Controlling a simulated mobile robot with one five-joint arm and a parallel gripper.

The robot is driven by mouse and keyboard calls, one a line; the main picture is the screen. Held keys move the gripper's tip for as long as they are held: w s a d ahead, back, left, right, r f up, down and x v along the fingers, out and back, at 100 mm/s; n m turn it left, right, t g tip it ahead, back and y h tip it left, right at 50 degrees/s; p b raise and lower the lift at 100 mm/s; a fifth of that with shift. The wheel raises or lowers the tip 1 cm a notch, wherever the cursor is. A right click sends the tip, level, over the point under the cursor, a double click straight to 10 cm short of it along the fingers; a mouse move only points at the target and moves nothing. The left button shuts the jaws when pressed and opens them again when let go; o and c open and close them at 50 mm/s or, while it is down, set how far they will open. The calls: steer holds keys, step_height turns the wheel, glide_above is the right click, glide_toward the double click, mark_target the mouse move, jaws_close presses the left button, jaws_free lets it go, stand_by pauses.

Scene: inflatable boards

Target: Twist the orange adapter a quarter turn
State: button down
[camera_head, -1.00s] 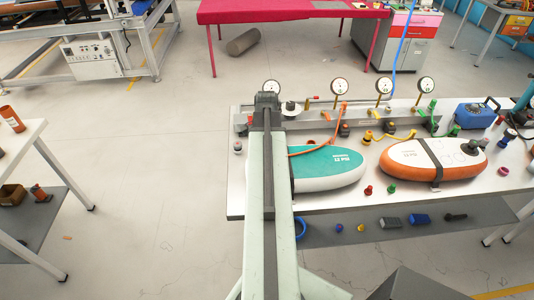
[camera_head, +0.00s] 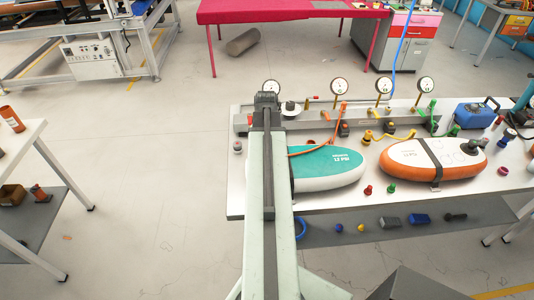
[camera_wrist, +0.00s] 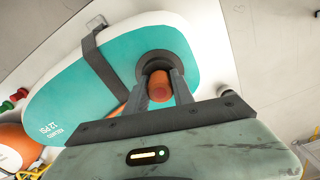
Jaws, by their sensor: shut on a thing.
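The orange adapter (camera_wrist: 158,84) sits in the dark round valve (camera_wrist: 157,60) near the end of the teal and white board (camera_wrist: 112,66). In the wrist view my gripper (camera_wrist: 160,78) is shut on the adapter, one dark finger on each side of it. In the head view my arm hides the adapter, the valve and the gripper's fingertips. The teal board (camera_head: 335,167) lies flat on the white bench there. An orange hose (camera_head: 318,149) runs over the board's near-arm end up to the rail.
An orange and white board (camera_head: 405,158) lies to the right on the bench (camera_head: 340,200). Red and green small caps (camera_head: 368,189) sit in front of the boards. A rail with several gauges (camera_head: 384,87) stands behind. A blue box (camera_head: 475,113) is at the right.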

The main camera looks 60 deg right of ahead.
steer(key=shift+r+p, duration=1.75)
step_height(320, 180, up, 4)
steer(key=p, duration=0.4)
steer(key=shift+r, duration=0.1)
steer(key=shift+f, duration=0.2)
